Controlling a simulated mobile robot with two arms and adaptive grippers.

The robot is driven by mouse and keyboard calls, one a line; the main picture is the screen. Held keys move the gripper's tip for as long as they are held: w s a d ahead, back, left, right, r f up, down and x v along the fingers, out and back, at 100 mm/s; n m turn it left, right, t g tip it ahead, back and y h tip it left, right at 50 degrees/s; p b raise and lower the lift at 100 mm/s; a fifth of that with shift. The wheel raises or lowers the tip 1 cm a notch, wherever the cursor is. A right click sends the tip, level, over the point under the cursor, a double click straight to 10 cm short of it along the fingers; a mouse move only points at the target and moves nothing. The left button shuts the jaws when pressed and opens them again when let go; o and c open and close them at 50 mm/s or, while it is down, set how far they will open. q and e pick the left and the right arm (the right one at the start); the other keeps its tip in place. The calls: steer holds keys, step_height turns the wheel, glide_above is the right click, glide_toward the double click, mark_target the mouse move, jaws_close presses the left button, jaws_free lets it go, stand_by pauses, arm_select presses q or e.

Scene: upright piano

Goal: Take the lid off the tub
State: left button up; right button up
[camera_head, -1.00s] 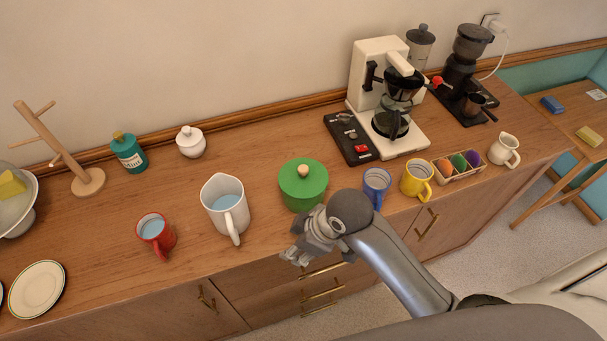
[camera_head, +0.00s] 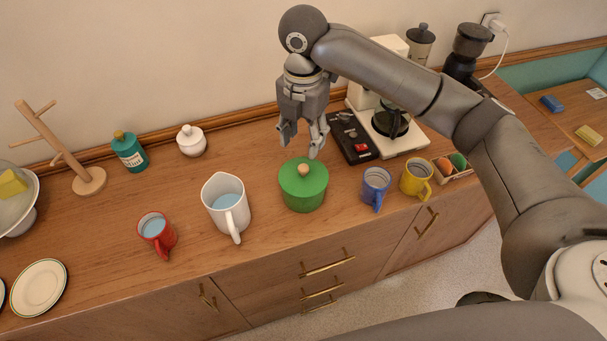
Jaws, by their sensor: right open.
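The green tub (camera_head: 303,202) stands on the wooden sideboard between the white jug and the blue mug. Its green lid (camera_head: 291,179) is on it, with a round wooden knob (camera_head: 304,170) on top. My right gripper (camera_head: 301,146) is open and points down, above and slightly behind the lid in the picture. Its fingers are spread and empty, and the fingertips appear just above the knob. My left gripper is not in view.
A white jug (camera_head: 217,190) and red mug (camera_head: 155,232) stand left of the tub; a blue mug (camera_head: 374,188) and yellow mug (camera_head: 415,178) stand right. The coffee maker (camera_head: 384,148), partly hidden by my right arm, is behind. Bare wood lies in front of the tub.

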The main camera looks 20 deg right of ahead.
steer(key=shift+d+f, duration=0.1)
steer(key=shift+d, duration=0.1)
steer(key=p, duration=0.1)
glide_above(303, 167)
step_height(303, 167, down, 4)
steer(key=shift+d+f, duration=0.15)
steer(key=shift+f, duration=0.1)
steer(key=shift+f+p, duration=0.55)
steer(key=shift+f, duration=0.05)
step_height(303, 167, down, 4)
steer(key=shift+s+r+p, duration=0.1)
steer(key=shift+r+p, duration=0.1)
steer(key=shift+p, duration=0.55)
steer(key=shift+f, duration=0.4)
jaws_close()
